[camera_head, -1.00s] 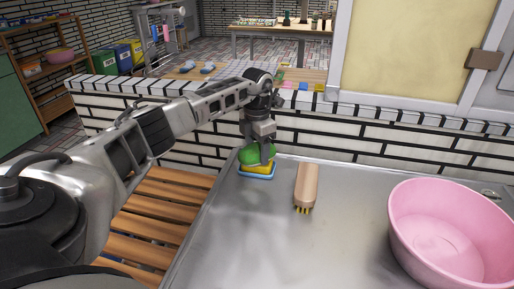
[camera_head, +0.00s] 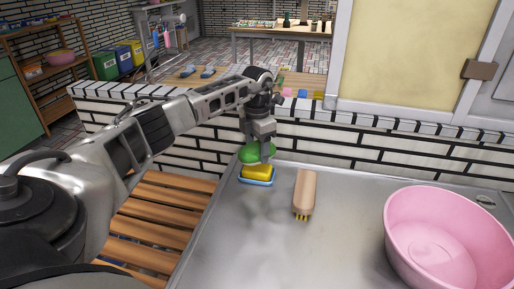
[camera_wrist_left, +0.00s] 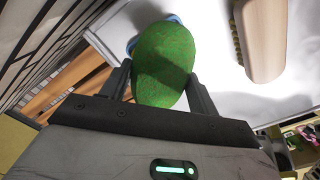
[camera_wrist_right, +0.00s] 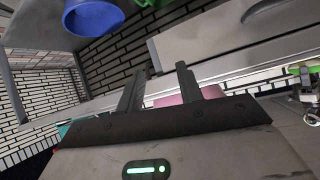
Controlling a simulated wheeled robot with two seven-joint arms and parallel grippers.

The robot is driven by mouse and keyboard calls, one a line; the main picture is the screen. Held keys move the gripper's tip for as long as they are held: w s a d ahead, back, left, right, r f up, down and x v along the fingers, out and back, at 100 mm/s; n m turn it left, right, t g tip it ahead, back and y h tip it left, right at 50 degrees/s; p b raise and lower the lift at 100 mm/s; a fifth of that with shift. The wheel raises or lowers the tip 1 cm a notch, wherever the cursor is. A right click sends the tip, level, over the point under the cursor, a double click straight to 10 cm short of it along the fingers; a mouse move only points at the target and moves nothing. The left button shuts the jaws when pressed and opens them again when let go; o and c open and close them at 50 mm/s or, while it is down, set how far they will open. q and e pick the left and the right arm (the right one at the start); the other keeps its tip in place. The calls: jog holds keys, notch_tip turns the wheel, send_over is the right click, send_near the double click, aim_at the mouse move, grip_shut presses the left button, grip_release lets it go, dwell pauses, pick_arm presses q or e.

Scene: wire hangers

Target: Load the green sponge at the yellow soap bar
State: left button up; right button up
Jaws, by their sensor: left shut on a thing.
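The green sponge (camera_head: 252,154) is between the fingers of my left gripper (camera_head: 262,156), which is shut on it. The left wrist view shows the sponge (camera_wrist_left: 163,65) large between both fingers. The yellow soap bar (camera_head: 256,173) lies on a blue dish (camera_head: 262,183) at the back left of the metal counter. The sponge is at the far side of the soap, a little higher in the picture; whether they touch cannot be told.
A wooden brush (camera_head: 305,190) lies right of the soap dish on the metal counter (camera_head: 290,245). A pink basin (camera_head: 400,240) stands at the right. A tiled wall (camera_head: 350,155) rises behind the counter. The counter's front middle is clear.

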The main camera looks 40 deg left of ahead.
aim_at(257, 146)
pick_arm(q)
jog(key=shift+r+p, duration=1.4)
jog(key=shift+r, duration=0.5)
jog(key=shift+d, duration=0.1)
jog(key=s+d+r+m, duration=0.1)
jog(key=s+d+m, duration=0.5)
jog(key=d+m, duration=0.6)
jog(key=s+d+r+m, duration=0.2)
jog(key=s+d+m, duration=0.5)
jog(key=d+m, duration=0.6)
jog(key=shift+s+d+r+m, duration=0.2)
jog(key=shift+m, duration=3.7)
